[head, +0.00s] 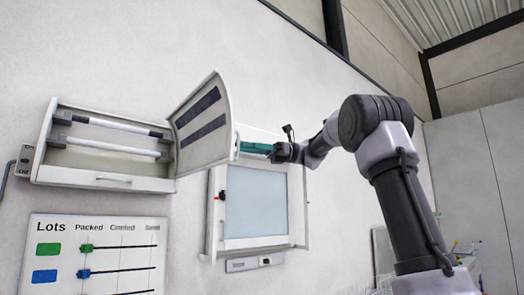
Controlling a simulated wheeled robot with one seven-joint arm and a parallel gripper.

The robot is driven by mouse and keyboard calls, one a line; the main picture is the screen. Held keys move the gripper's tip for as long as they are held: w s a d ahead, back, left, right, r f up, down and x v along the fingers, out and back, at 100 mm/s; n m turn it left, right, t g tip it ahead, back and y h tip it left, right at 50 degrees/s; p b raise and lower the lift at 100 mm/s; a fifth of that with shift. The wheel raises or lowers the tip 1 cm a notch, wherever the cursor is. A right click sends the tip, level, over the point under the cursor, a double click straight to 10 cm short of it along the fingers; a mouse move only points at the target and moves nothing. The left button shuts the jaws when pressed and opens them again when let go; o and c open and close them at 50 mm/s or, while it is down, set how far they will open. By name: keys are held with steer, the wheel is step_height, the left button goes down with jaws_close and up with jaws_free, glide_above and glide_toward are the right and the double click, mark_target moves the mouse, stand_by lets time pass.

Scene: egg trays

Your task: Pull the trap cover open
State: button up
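The trap (105,183) is a white wall-mounted box at the left, with two tubes showing inside its open front. Its cover (206,147) is a curved pale panel with two dark slotted strips. It stands swung out from the trap's right side, its inner face showing. My gripper (243,147), with teal fingers, is at the cover's right edge, on its far side from the tubes. The fingertips are close to or behind that edge; I cannot tell whether they touch it or how far apart they are.
A white cabinet (301,205) with a pale panel is on the wall behind and below my gripper. A board with coloured sliders (95,226) hangs below the trap. A grey switch box (24,160) is at the trap's left. The wall above is bare.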

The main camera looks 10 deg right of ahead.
steer(key=v, duration=0.7)
steer(key=shift+d, duration=0.25)
steer(key=shift+w, duration=0.1)
steer(key=s+a+f+n+t+h, duration=0.3)
steer(key=s+f+h, duration=0.4)
steer(key=s+f, duration=0.6)
steer(key=s+d+f+n+t+h, duration=0.4)
steer(key=s+d+f, duration=0.1)
steer(key=f, duration=0.4)
steer(key=s+d+f+n+t+h, duration=0.4)
steer(key=d+f, duration=0.2)
steer(key=f, duration=0.3)
steer(key=shift+s+f+h, duration=0.3)
steer(key=shift+s+f, duration=0.1)
steer(key=shift+a, duration=0.15)
